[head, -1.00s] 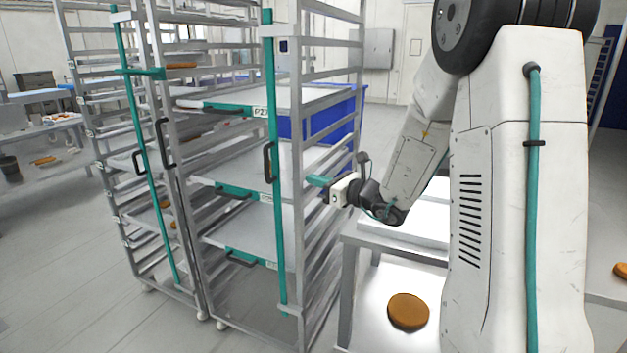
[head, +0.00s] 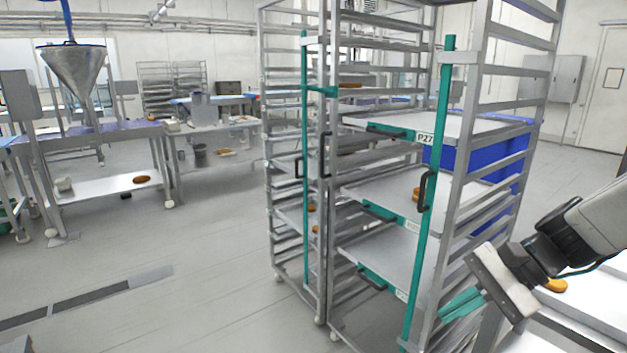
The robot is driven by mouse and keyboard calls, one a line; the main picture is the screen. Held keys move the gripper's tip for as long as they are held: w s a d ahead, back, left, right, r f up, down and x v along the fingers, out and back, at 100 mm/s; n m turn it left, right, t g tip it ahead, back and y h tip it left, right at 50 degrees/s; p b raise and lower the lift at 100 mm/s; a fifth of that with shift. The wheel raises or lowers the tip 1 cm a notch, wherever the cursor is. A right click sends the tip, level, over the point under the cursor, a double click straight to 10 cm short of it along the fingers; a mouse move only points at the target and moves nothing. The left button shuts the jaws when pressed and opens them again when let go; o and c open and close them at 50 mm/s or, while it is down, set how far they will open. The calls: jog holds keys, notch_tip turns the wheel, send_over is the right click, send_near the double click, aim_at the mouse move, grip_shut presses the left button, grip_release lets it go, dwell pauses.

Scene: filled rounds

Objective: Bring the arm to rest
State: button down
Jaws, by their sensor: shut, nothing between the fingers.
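My gripper (head: 462,304) shows at the lower right of the head view, at the end of my grey and white arm (head: 590,225). Its teal fingers are together with nothing between them. They point left and stand in front of the lower right side of the near rack (head: 449,200) in the picture. I cannot tell whether they touch the rack. The rest of my arm runs out of view on the right.
The rack holds several trays, one labelled P27 (head: 470,128). A blue bin (head: 505,165) stands behind it. A white table (head: 600,300) with a brown round (head: 556,286) is at the lower right. A steel funnel (head: 76,75) is at the left. The floor (head: 180,240) left of the rack is mostly clear.

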jog(key=s+d+r+n+h, duration=0.2)
jog(key=s+n+h, duration=0.2)
jog(key=s, duration=0.3)
jog(key=s+d+r+n+h, duration=0.2)
jog(key=s+r+n+h, duration=0.1)
jog(key=s+n+h, duration=0.2)
jog(key=shift+s+n+t, duration=0.4)
jog(key=shift+s+n, duration=0.3)
jog(key=shift+s, duration=0.2)
jog(key=shift+r, duration=0.1)
